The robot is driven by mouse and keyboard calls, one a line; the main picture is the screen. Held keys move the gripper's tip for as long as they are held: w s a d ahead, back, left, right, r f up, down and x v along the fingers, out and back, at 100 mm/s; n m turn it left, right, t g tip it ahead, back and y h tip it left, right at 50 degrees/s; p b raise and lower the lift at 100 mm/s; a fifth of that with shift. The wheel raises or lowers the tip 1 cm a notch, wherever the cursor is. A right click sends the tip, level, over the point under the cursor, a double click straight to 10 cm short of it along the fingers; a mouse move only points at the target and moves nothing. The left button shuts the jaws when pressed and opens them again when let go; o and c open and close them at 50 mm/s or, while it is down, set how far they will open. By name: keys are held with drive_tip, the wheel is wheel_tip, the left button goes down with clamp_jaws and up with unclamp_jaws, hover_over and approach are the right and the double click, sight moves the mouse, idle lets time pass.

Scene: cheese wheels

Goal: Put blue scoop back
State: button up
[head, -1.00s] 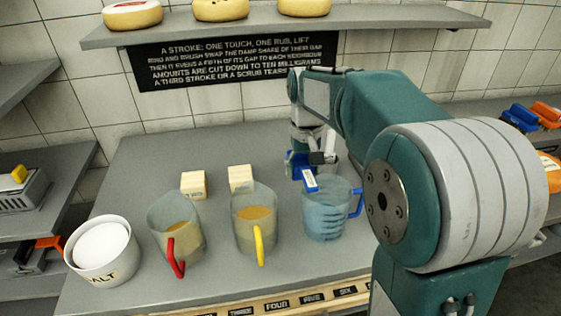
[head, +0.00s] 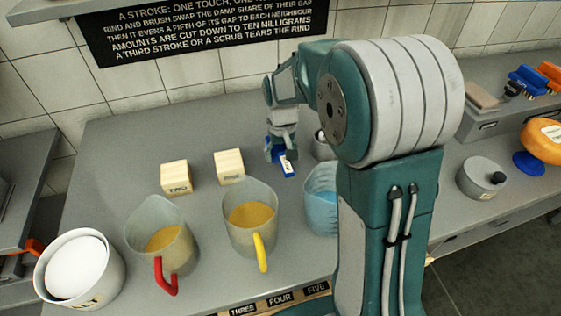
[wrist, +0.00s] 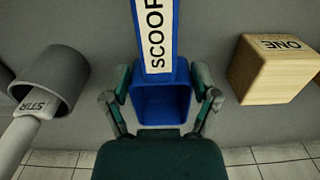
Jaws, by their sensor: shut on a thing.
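The blue scoop (wrist: 160,97) is between my gripper's (wrist: 160,110) fingers in the wrist view, its handle with a white SCOOP label pointing away. My gripper is shut on it. In the head view the scoop (head: 287,167) and my gripper (head: 281,150) are at the back of the grey bench, right of a wooden block. I cannot tell whether the scoop touches the bench. The blue jug (head: 321,198) stands in front and to the right, partly hidden by my arm.
Wooden blocks (head: 229,166) and (head: 175,177) stand left of the scoop. Jugs with yellow (head: 262,222) and red (head: 167,240) handles and a salt tub (head: 75,268) stand in front. A grey holder (wrist: 50,78) with a STIR tool is beside the scoop.

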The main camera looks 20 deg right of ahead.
sight(282, 163)
drive_tip(key=shift+d+f, duration=0.1)
drive_tip(key=shift+f, duration=1.95)
drive_tip(key=shift+f, duration=0.1)
drive_tip(key=o, duration=1)
drive_tip(key=shift+c, duration=0.2)
